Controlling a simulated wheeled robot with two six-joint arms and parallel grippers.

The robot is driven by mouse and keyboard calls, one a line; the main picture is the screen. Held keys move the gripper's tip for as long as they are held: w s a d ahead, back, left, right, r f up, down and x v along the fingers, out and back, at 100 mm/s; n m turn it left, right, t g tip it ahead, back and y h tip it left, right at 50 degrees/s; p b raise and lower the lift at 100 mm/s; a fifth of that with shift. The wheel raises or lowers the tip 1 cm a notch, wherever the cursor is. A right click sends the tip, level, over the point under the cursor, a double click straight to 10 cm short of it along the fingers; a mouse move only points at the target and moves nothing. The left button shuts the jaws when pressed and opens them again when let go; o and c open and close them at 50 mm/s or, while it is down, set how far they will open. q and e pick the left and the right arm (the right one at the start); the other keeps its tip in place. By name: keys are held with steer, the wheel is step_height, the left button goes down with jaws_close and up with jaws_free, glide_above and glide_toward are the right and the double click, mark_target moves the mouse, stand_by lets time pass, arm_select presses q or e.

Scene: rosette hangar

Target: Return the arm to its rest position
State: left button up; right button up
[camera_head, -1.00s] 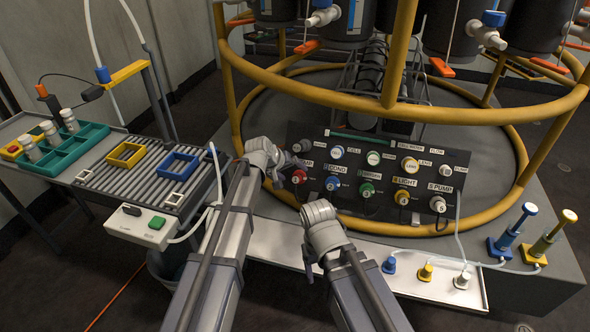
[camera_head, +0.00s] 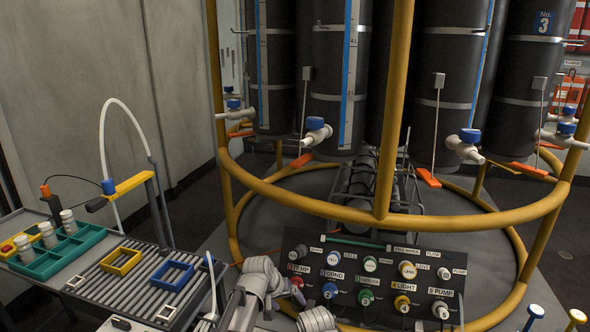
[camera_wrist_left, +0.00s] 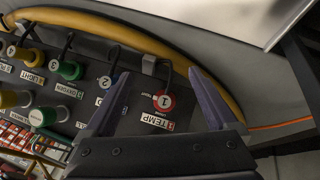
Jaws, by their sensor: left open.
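My left arm (camera_head: 262,280) comes up from the bottom edge, just left of the black control panel (camera_head: 345,270). My left gripper is beside the panel's red TEMP knob (camera_head: 297,282); its fingers are hard to make out there. In the left wrist view the left gripper (camera_wrist_left: 158,95) has its two fingers spread apart with nothing held between them. The red knob marked 1 (camera_wrist_left: 164,101) shows beyond the gap. Of my right arm, only a grey rounded wrist part (camera_head: 317,319) shows at the bottom edge; its gripper is out of sight.
A yellow ring frame (camera_head: 330,208) with dark cylinders (camera_head: 340,80) stands behind the panel. A roller bench (camera_head: 120,285) with yellow (camera_head: 121,261) and blue (camera_head: 172,274) square frames and a green vial tray (camera_head: 62,254) is at left. Plungers (camera_head: 534,311) stand at lower right.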

arm_select(q)
steer(key=s+a+f+m+g+y, duration=0.1)
steer(key=s+a+m+g+y, duration=0.15)
steer(key=s, duration=0.95)
steer(key=s+a+m+g+y, duration=0.1)
steer(key=s+m+g+y, duration=0.15)
steer(key=s, duration=0.95)
step_height(320, 180, up, 36)
steer(key=n+p, duration=0.1)
steer(key=p, duration=3.6)
steer(key=shift+w+f+t, duration=0.15)
steer(key=shift+w+t, duration=0.05)
steer(key=shift+t, duration=0.2)
